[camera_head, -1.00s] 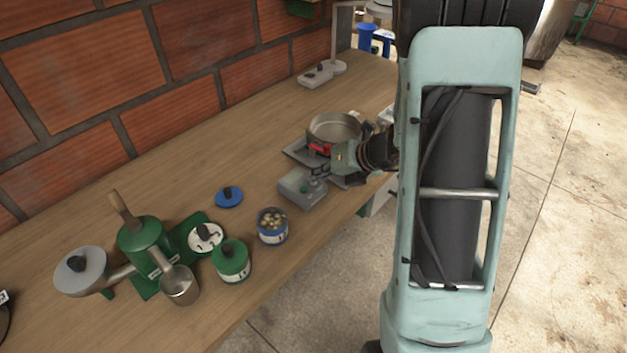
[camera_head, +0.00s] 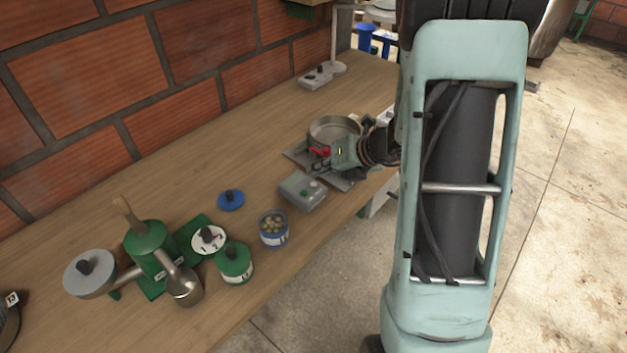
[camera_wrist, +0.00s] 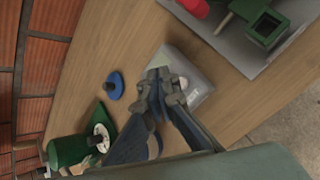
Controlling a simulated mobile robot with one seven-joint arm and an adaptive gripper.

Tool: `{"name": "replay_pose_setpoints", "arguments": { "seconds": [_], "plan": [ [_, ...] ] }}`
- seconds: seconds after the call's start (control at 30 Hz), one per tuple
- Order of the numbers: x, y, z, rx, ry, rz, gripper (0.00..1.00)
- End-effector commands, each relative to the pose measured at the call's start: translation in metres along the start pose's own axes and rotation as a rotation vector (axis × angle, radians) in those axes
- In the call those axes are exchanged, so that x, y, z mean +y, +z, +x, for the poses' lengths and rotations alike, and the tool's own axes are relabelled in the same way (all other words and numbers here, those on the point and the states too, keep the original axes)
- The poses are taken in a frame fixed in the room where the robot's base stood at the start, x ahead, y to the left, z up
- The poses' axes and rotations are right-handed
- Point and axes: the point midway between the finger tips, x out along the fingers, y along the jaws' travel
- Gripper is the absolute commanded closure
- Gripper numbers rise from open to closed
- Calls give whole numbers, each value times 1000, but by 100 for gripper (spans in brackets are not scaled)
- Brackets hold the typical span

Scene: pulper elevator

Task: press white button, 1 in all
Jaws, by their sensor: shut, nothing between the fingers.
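A small grey box (camera_head: 302,191) stands on the wooden table, with a green button (camera_head: 304,192) and a pale white button (camera_head: 313,184) on its top. My gripper (camera_head: 321,167) is just behind the box, its fingers shut and empty. In the wrist view my gripper (camera_wrist: 159,75) covers part of the grey box (camera_wrist: 197,76). A pale round spot, likely the white button (camera_wrist: 173,99), shows partly beside the fingers. In the head view the fingers look apart from the button; the exact height gap cannot be told.
A metal pan (camera_head: 334,131) on a grey stand is behind my gripper. To the left are a blue lid (camera_head: 230,199), a blue jar (camera_head: 273,230), a green jar (camera_head: 235,263) and a green grinder-like machine (camera_head: 147,240). A brick wall (camera_head: 190,40) borders the table.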

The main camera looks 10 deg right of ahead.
Motion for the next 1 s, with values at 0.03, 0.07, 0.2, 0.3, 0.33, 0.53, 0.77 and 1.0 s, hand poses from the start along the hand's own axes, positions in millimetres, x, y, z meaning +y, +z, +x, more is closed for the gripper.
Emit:
{"name": "replay_pose_setpoints", "arguments": {
  "seconds": [0.03, 0.07, 0.2, 0.3, 0.33, 0.53, 0.77, 1.0],
  "plan": [
    [6, 6, -8, -1, 0, 0, 100],
    [7, 8, -10, -1, 0, 0, 100],
    [14, 15, -20, -1, 0, 0, 100],
    [19, 19, -26, -1, 0, 0, 100],
    [19, 20, -27, -1, 0, 0, 100],
    [19, 19, -26, 0, 0, 0, 100],
    [19, 19, -26, 0, 0, 0, 100],
    [19, 19, -26, 0, 0, 0, 100]
  ]
}}
